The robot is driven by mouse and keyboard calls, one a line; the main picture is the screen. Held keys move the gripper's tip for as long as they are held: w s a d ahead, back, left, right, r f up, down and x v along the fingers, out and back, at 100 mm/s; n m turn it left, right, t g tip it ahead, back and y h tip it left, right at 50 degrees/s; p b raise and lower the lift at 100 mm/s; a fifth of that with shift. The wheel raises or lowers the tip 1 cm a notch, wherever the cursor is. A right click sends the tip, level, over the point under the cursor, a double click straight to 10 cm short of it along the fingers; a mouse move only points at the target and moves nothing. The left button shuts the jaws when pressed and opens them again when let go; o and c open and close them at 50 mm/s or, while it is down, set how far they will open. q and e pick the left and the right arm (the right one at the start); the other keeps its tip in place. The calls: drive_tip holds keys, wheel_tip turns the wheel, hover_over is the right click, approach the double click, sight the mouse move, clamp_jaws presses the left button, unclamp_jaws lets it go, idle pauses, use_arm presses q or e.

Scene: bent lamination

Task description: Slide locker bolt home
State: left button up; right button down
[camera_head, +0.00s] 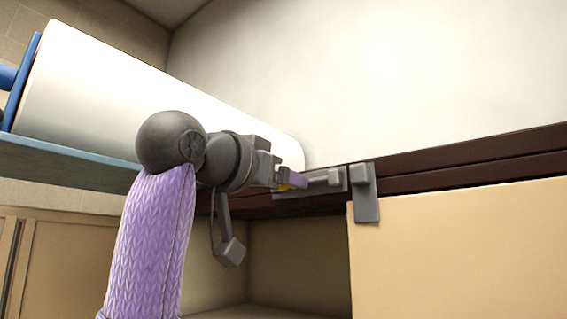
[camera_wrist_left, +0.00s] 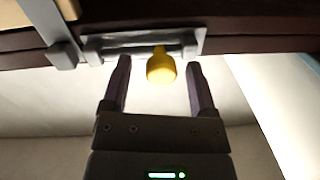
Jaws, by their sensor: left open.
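The locker bolt is a grey rod (camera_head: 324,178) on a grey plate (camera_head: 338,189) fixed to the dark red edge above the opening. Its yellow knob (camera_wrist_left: 161,69) shows clearly in the left wrist view. The grey catch (camera_head: 366,192) is on the tan door (camera_head: 460,250), just right of the plate; it also shows in the left wrist view (camera_wrist_left: 62,54). The rod's end appears short of the catch. My left gripper (camera_head: 294,180) is open, its fingers on either side of the knob with gaps visible. In the head view the fingers mostly hide the knob.
A large white roll (camera_head: 100,90) lies behind my left arm on a blue stand (camera_head: 70,163). The open locker space (camera_head: 300,260) is below the bolt. A dark red ledge (camera_head: 460,160) runs right above the door, with a bare pale wall behind.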

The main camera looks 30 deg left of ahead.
use_arm(q)
drive_tip(key=shift+w, duration=0.45)
drive_tip(key=shift+s+a, duration=0.1)
drive_tip(key=shift+s, duration=0.1)
drive_tip(key=shift+w, duration=0.15)
clamp_jaws()
idle(0.8)
